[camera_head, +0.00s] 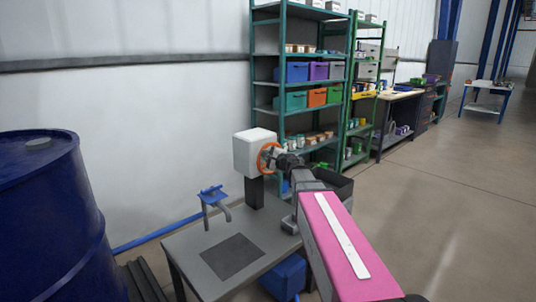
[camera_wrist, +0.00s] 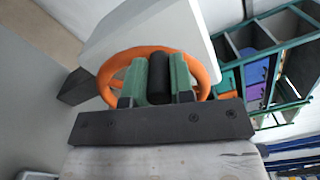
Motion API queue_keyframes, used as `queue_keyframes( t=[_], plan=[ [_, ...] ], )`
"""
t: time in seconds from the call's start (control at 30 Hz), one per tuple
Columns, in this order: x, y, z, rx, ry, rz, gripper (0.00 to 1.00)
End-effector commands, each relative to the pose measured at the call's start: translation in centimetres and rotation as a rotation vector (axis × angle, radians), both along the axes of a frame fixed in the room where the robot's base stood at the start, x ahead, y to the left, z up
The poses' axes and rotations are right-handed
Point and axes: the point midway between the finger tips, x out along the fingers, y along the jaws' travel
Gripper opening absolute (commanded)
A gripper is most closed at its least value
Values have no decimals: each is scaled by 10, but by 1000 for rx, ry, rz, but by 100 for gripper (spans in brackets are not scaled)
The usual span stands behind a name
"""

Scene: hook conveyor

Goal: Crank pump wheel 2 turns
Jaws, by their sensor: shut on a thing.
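The pump is a white box (camera_head: 254,151) on a dark post at the back of a grey table. Its orange wheel (camera_head: 266,158) is on the box's right side, facing my arm. In the wrist view the orange wheel (camera_wrist: 211,72) shows as a ring in front of the white housing (camera_wrist: 130,30). My gripper (camera_wrist: 159,80) has its two green fingers shut on a black handle (camera_wrist: 158,78) at the wheel. The fingers hide part of the wheel. In the head view my gripper (camera_head: 275,160) is small and partly hidden by my wrist.
The grey table (camera_head: 190,255) carries a dark square panel (camera_head: 231,257) and a blue tap (camera_head: 212,196). A blue barrel (camera_head: 50,220) stands at left. Green shelves (camera_head: 257,70) with bins stand behind the pump. The floor at right (camera_head: 450,210) is clear.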

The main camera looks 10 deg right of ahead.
Motion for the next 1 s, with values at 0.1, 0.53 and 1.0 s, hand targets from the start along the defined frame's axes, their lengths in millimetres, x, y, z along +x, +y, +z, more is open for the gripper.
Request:
queue_keyframes(
  t=[0.1, 0.53, 1.0],
  plan=[
    [-2, 2, -3, -35, -25, 1, 0],
    [-3, 3, -6, -73, -53, 1, 0],
    [-3, 3, -6, -72, -51, 0, 48]
  ],
)
